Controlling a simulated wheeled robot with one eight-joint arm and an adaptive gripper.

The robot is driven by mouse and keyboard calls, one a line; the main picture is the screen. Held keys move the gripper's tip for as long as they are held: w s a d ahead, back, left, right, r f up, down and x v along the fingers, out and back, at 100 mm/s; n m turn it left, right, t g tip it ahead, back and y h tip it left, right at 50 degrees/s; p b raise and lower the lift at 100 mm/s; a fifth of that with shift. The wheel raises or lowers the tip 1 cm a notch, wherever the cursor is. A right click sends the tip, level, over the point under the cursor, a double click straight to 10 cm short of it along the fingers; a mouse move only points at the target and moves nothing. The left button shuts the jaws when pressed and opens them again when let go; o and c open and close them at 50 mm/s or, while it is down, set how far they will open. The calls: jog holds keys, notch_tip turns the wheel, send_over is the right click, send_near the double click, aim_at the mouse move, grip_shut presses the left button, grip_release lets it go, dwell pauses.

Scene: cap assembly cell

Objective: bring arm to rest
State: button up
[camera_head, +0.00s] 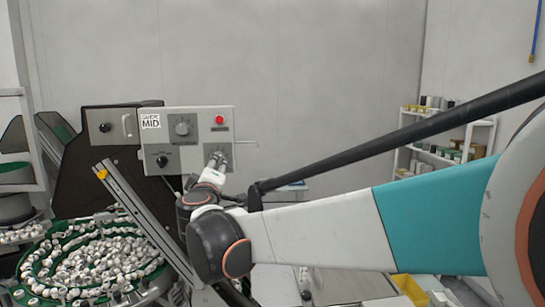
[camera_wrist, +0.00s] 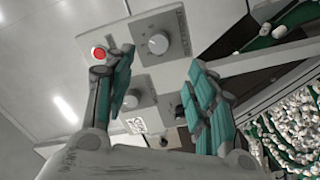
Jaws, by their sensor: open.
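My gripper (camera_head: 217,160) is at the control panel (camera_head: 192,117) in the head view, in front of its lower right part. In the wrist view my gripper (camera_wrist: 160,95) has its two teal-padded fingers spread wide with nothing between them. Behind the fingers the panel (camera_wrist: 180,22) shows a red button (camera_wrist: 99,53), a grey knob (camera_wrist: 158,43) and another knob. I cannot tell whether a fingertip touches the panel. My arm reaches in from the right of the head view.
A green bowl (camera_head: 32,284) full of white caps stands at the lower left, beside a slanted metal rail (camera_head: 148,218). A white shelf (camera_head: 466,137) with small boxes is at the back right. A yellow bin (camera_head: 411,290) is low in front. The wall behind is bare.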

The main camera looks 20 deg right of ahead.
jog(key=s+d+f+m+g+b, duration=0.3)
jog(key=s+d+f+b, duration=0.2)
jog(key=s+f, duration=0.45)
jog(key=s+d+f+m+g+b, duration=0.3)
jog(key=s+d+f+b, duration=0.2)
jog(key=s+f, duration=0.4)
jog(key=s+a+f+m+g+y+b, duration=0.1)
jog(key=s+a+f+y+b, duration=0.1)
jog(key=s+f, duration=0.3)
jog(key=s+a+f+g+y+b, duration=0.1)
jog(key=s+f+b, duration=0.3)
jog(key=f, duration=0.6)
jog(key=s+a+f+m+g+y+b, duration=0.1)
jog(key=s+a+f+g+y+b, duration=0.1)
jog(key=s+f, duration=0.6)
jog(key=shift+a+f+m+y+b, duration=0.3)
jog(key=shift+a+b, duration=0.3)
jog(key=shift+b, duration=0.25)
